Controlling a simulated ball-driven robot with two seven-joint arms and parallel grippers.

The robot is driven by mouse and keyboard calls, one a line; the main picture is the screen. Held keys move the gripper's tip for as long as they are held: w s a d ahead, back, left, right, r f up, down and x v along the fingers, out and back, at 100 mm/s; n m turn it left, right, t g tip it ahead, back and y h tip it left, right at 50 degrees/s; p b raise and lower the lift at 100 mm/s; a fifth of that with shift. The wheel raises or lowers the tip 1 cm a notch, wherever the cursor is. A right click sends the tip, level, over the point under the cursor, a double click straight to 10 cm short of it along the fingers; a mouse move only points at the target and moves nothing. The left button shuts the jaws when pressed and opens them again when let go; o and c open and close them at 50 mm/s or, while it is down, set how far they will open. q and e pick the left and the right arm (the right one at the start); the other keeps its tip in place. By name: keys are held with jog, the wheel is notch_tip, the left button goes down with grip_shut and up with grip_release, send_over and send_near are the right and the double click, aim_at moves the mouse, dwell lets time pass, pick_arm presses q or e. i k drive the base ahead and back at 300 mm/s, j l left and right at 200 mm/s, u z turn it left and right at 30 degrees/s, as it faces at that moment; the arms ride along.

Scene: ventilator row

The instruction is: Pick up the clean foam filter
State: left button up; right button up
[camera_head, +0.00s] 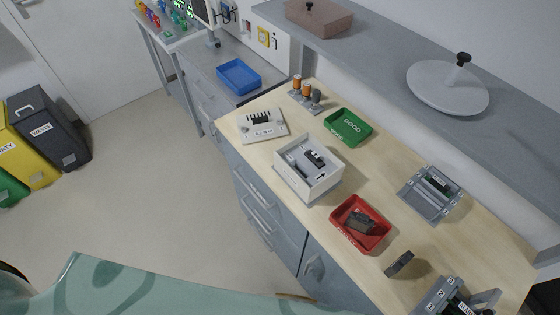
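A small dark grey block (399,263), which looks like a foam filter, stands on the wooden worktop (420,240) near its front edge, to the right of the red tray. I cannot tell for sure that it is the clean one. Another dark grey piece (361,222) lies in the red tray (344,238). A white open-topped housing (290,176) with a dark part inside stands left of the red tray. Neither of my grippers shows in this view.
A green tray labelled GOOD (348,127), a grey fixture (430,194) and a white panel (262,127) sit on the worktop. A labelled dark grey rack (440,297) is at the bottom right. A grey shelf (380,55) runs along the back. Bare wood surrounds the standing block.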

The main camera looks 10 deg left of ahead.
aim_at(400, 262)
jog(key=k+l+z, duration=0.1)
jog(key=z, duration=0.35)
jog(key=l+z, duration=0.3)
jog(key=z, duration=0.15)
